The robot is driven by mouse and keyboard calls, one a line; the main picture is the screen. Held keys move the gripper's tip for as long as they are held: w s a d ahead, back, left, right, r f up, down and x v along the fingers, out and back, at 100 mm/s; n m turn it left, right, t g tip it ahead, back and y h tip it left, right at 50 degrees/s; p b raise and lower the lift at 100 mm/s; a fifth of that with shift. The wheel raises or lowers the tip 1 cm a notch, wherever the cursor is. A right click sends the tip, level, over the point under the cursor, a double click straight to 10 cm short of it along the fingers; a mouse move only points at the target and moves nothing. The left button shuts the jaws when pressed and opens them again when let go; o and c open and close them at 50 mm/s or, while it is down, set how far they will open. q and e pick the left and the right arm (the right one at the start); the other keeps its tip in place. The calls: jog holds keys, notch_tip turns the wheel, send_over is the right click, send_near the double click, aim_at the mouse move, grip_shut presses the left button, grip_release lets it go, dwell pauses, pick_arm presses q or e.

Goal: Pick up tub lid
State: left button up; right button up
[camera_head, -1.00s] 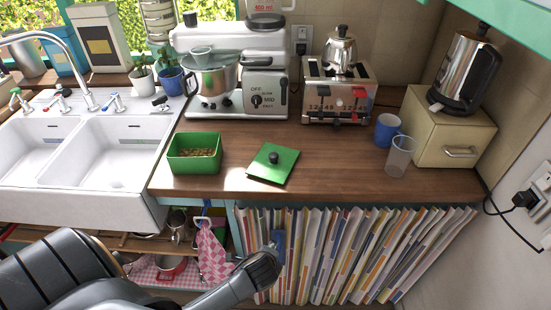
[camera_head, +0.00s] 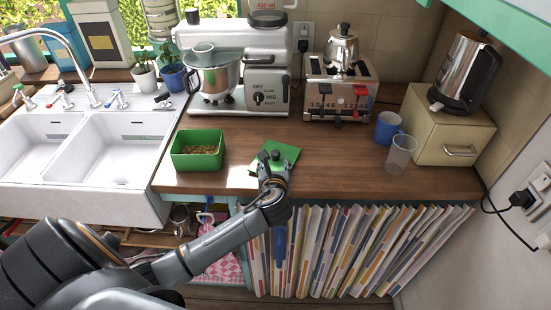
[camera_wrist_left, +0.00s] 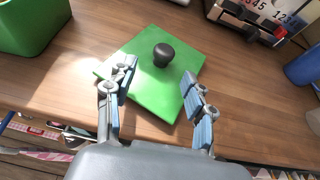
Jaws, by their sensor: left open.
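The tub lid (camera_head: 287,153) is a flat green square with a dark round knob, lying on the wooden counter. In the left wrist view the lid (camera_wrist_left: 160,100) lies ahead of my gripper, and its knob (camera_wrist_left: 163,54) stands just beyond the fingertips. My left gripper (camera_head: 272,164) is over the near part of the lid in the head view. The open green tub (camera_head: 197,152) with brown bits inside stands to the left of the lid. My right gripper is not seen.
A toaster (camera_head: 341,96) and a mixer (camera_head: 262,65) stand behind. A blue mug (camera_head: 387,128) and a clear glass (camera_head: 400,154) stand to the right. A sink (camera_head: 110,158) is at the left. The counter around the lid is mostly clear.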

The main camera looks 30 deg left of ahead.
aim_at(276, 155)
pick_arm(q)
jog(key=shift+x, duration=0.9)
jog(key=shift+w+a, duration=0.2)
jog(key=shift+w, duration=0.15)
jog(key=x, duration=0.2)
jog(key=p+x, duration=0.1)
jog(key=x, duration=0.1)
jog(key=shift+w+d+r, duration=0.1)
jog(key=shift+w+r, duration=0.1)
jog(key=shift+r, duration=0.15)
jog(key=shift+w+f, duration=0.2)
jog(key=shift+w, duration=0.05)
grip_shut()
